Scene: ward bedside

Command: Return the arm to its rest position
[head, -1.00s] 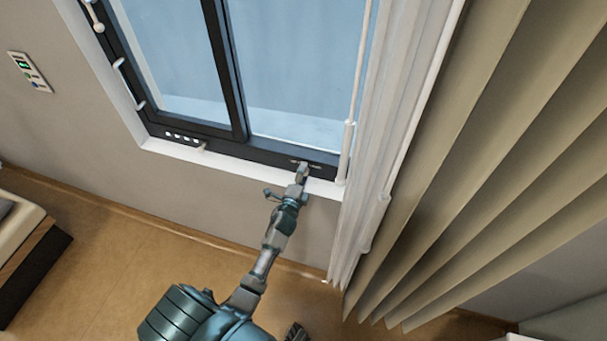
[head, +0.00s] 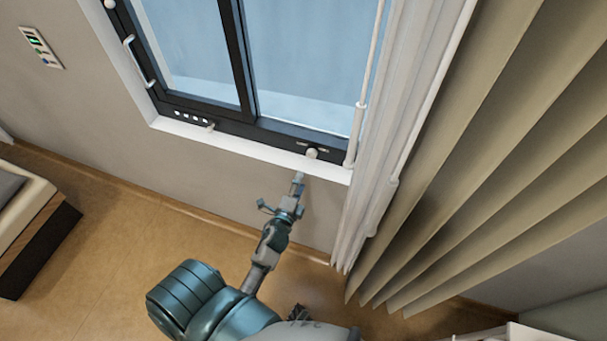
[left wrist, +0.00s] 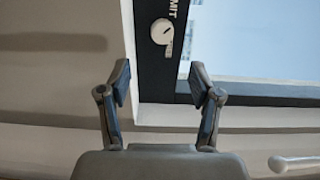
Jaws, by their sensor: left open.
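My left gripper (head: 297,183) is in the head view, just below the white window sill and apart from it. Its arm reaches up from the bottom of the picture. In the left wrist view the two fingers of the gripper (left wrist: 161,84) are spread apart with nothing between them. A round whitish knob (head: 311,153) sits on the dark lower window frame, a little beyond the fingertips. The knob also shows in the left wrist view (left wrist: 161,31), beside partly readable lettering "MIT". My right gripper is not clearly in view.
The window (head: 300,85) has a dark frame and a white sill (head: 240,149). A white sheer curtain (head: 398,120) and beige drapes (head: 490,150) hang close at the right. A bed corner (head: 35,225) is at the left. Open floor (head: 120,240) lies between.

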